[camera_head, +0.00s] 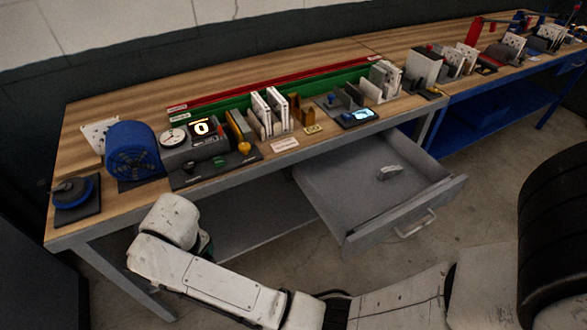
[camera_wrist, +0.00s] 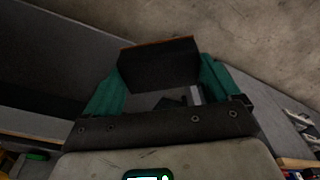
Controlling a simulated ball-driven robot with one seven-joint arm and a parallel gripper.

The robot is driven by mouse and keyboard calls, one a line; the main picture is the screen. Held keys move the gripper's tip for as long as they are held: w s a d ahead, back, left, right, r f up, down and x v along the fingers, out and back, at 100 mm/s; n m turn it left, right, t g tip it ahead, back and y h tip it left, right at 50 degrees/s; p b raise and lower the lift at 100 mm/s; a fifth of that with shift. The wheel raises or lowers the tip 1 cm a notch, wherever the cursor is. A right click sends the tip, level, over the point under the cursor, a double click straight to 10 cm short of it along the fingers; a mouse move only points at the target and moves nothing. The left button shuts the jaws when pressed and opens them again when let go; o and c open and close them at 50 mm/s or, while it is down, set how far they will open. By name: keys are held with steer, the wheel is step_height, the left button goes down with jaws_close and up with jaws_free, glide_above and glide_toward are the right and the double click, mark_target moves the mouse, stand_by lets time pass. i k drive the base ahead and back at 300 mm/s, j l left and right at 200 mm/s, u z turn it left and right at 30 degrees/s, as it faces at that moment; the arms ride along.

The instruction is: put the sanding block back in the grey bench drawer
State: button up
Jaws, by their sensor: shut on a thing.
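The sanding block (camera_wrist: 158,65) shows in the wrist view as a dark block with a thin orange-brown edge. My gripper (camera_wrist: 163,84) is shut on it, with a green finger on each side. In the head view my white arm hides the block and most of the gripper; only a bit of green shows beside the wrist, in front of the bench's left half. The grey bench drawer (camera_head: 335,188) is pulled open under the bench in the head view, to the right of my wrist. A small grey object (camera_head: 389,172) lies inside it.
The wooden bench top (camera_head: 110,105) carries a blue fan (camera_head: 133,150), a display unit (camera_head: 203,130), upright white filters (camera_head: 268,112) and a phone-like device (camera_head: 359,116). A grey lower shelf (camera_head: 245,225) lies left of the drawer. Most of the drawer floor is clear.

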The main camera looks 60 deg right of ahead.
mark_target(357, 172)
steer(key=k+z, duration=0.1)
steer(key=z, duration=0.35)
steer(key=k+z, duration=0.15)
steer(key=z, duration=0.35)
steer(key=i+j+z, duration=0.15)
steer(key=j, duration=0.25)
steer(key=j+z, duration=0.15)
steer(key=j, duration=0.25)
